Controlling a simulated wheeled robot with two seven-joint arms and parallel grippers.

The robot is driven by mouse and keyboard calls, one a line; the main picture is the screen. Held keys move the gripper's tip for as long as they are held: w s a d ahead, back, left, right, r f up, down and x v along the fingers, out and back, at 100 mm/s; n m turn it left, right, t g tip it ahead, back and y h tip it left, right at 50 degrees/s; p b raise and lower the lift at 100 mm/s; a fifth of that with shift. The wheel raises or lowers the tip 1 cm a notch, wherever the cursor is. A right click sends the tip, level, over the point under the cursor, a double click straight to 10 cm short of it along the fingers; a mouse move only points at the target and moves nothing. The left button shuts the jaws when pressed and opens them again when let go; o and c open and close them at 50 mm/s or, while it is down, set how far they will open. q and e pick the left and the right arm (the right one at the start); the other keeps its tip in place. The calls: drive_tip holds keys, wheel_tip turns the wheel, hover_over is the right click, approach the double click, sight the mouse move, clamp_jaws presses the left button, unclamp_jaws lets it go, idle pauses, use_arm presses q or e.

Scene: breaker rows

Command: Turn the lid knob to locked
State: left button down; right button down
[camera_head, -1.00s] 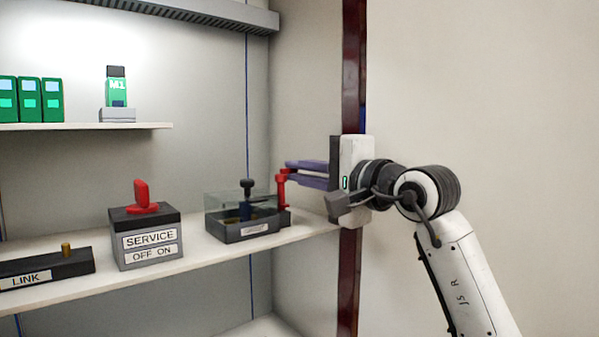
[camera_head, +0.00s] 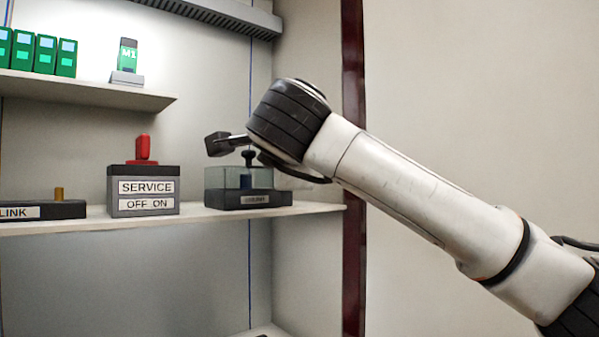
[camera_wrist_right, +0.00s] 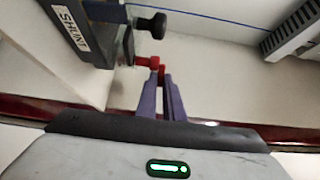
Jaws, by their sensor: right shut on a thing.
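The clear-lidded box on a dark base (camera_head: 252,199) stands at the right of the shelf; it also shows in the right wrist view, labelled SHUNT (camera_wrist_right: 72,30). A black knob (camera_head: 249,156) rises from it. The red lid knob (camera_wrist_right: 147,62) sticks out from the box's side in the right wrist view; in the head view my arm hides it. My right gripper (camera_wrist_right: 161,78) has its purple fingers shut on the red knob's end. In the head view my right wrist covers the fingers. My left gripper is not in view.
A SERVICE box (camera_head: 143,193) with a red handle stands left of the clear box, and a LINK block (camera_head: 45,210) further left. An upper shelf (camera_head: 90,92) holds green modules. A dark red post (camera_head: 353,250) edges the cabinet at right.

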drive_tip(key=m+h+p, duration=0.1)
drive_tip(key=h, duration=0.1)
drive_tip(key=m+g+h, duration=0.1)
drive_tip(key=h, duration=0.1)
drive_tip(key=a+m+h+p, duration=0.1)
drive_tip(key=shift+s+r+m+h+p, duration=0.2)
drive_tip(key=shift+s+m+h+p, duration=0.1)
drive_tip(key=shift+s+m+h, duration=0.1)
drive_tip(key=shift+f+g+h, duration=0.1)
drive_tip(key=shift+g+h, duration=0.2)
drive_tip(key=c, duration=1.9)
unclamp_jaws()
drive_tip(key=shift+o, duration=0.2)
drive_tip(key=shift+f, duration=0.1)
